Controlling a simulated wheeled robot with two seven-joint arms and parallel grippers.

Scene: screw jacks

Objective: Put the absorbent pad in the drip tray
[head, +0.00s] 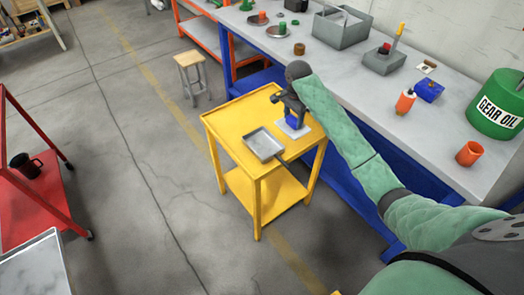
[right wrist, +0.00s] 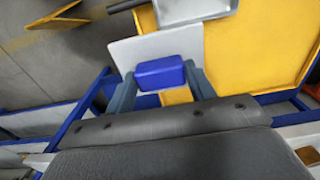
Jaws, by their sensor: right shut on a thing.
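The absorbent pad (head: 282,128) is a thin whitish square with a blue block on top. The drip tray (head: 264,144) is a shallow grey metal tray on the yellow cart, left of and nearer than the pad; part of it shows at the top of the right wrist view (right wrist: 190,11). My right gripper (head: 291,117) is shut on the pad's blue block (right wrist: 160,73). The pad (right wrist: 128,50) extends beyond the fingers and is apart from the tray in the head view. I cannot tell whether it touches the cart top. My left gripper is out of view.
The yellow cart (head: 225,122) has clear top around the tray. A stool (head: 193,70) stands behind left.

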